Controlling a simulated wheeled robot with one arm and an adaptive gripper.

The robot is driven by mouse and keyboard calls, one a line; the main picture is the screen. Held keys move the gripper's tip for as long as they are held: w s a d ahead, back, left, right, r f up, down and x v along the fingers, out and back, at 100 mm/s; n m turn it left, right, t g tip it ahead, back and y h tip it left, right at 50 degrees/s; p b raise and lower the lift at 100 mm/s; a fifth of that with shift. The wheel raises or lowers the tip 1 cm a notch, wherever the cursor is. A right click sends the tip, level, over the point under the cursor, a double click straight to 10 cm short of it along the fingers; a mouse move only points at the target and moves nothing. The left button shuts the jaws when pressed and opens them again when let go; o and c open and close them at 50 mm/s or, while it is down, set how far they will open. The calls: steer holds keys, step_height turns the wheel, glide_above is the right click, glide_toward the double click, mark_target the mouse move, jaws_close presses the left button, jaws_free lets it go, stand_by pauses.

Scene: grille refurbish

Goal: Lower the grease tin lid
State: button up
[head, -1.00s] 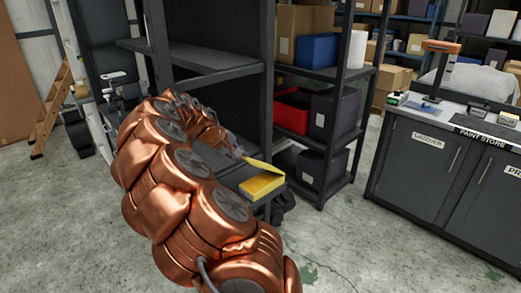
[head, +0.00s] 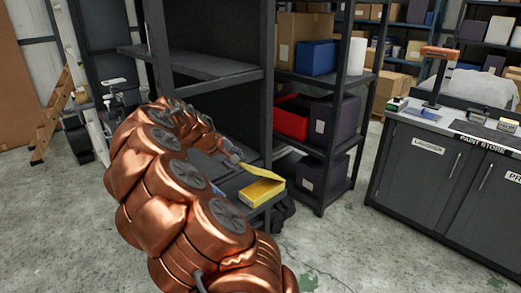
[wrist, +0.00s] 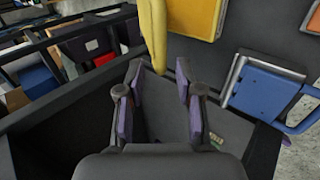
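The yellow grease tin (head: 262,192) sits on a dark low surface beside the shelving. Its lid (head: 262,172) is raised at a tilt above the tin, not closed down. In the wrist view the lid (wrist: 154,30) appears edge-on at the top, with the tin's yellow body (wrist: 197,15) to its right. My gripper (wrist: 158,73) is open, its two fingers spread, with the near end of the lid at the gap between the fingertips. I cannot tell whether a finger touches it. In the head view my arm hides most of the gripper.
A blue object with a handle (wrist: 265,92) lies right of the fingers in the wrist view. Dark shelving (head: 215,66) stands close behind my arm. A red bin (head: 292,118) is on the shelf to the right. Open floor (head: 345,235) lies in front.

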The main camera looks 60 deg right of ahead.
steer(key=p+v, duration=0.1)
steer(key=v, duration=0.7)
stand_by(0.6)
stand_by(0.5)
steer(key=s+a+t+y, duration=0.1)
steer(key=s+a, duration=0.2)
steer(key=a, duration=0.4)
steer(key=s+a+f+y, duration=0.15)
steer(key=s+a, duration=0.25)
steer(key=a, duration=0.4)
steer(key=s+a+t+y, duration=0.1)
steer(key=s+a+y, duration=0.15)
steer(key=a, duration=0.45)
steer(key=s+a+f+n+y, duration=0.1)
steer(key=s+a+f, duration=0.2)
steer(key=s+a, duration=0.4)
steer(key=s+a+f+n+g+y, duration=0.1)
steer(key=s+a+f, duration=0.3)
steer(key=s+a, duration=0.4)
steer(key=a+n, duration=0.1)
steer(key=a, duration=0.2)
steer(key=shift+g+y, duration=0.3)
steer(key=shift+y, duration=0.1)
steer(key=shift+a+f, duration=0.1)
